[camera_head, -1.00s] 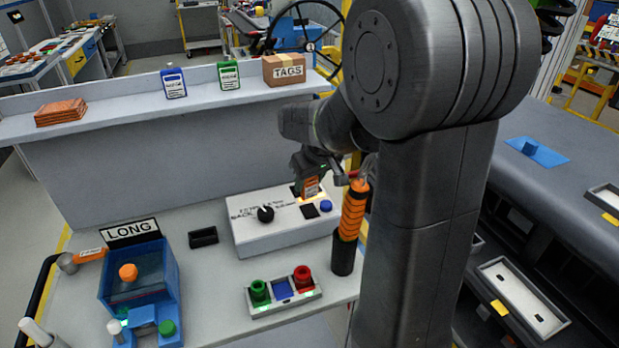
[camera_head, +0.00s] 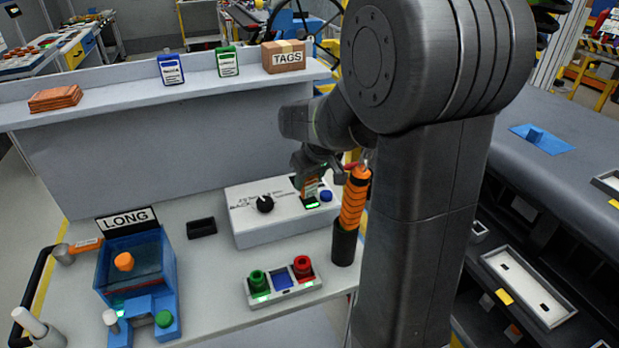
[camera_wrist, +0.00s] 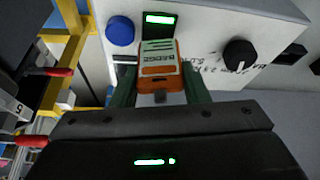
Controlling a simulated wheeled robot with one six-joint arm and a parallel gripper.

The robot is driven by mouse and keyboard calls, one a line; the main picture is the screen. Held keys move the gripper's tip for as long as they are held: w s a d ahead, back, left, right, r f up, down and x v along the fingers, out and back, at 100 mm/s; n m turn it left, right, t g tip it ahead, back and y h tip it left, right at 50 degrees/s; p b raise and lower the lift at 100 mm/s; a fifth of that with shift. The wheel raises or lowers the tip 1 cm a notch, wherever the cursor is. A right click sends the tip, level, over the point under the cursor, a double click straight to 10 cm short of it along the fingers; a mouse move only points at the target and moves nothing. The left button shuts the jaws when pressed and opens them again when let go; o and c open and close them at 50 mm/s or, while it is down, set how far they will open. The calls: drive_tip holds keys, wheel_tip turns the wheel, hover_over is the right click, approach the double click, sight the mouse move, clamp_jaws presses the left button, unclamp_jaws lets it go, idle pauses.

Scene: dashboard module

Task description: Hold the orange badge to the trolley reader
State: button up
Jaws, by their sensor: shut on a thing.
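My gripper (camera_head: 308,178) is shut on the orange badge (camera_head: 311,190), low over the right end of a white control box (camera_head: 270,230). In the wrist view the badge (camera_wrist: 160,64) sits between the green fingers of my gripper (camera_wrist: 160,88), its label facing the camera. The badge's far end is at the black reader pad (camera_wrist: 158,28), which shows a lit green strip. The head view shows a green glow on the reader (camera_head: 312,205) just below the badge. I cannot tell whether badge and pad touch.
A blue button (camera_head: 326,195) and a black knob (camera_head: 265,204) flank the reader. An orange-handled tool stands in a black holder (camera_head: 344,243) close to my gripper's right. A green-blue-red button panel (camera_head: 283,295) lies in front. A shelf (camera_head: 130,98) runs behind.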

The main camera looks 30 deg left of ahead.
drive_tip(key=shift+r, duration=0.15)
drive_tip(key=shift+r+p, duration=2.25)
drive_tip(key=shift+r, duration=0.65)
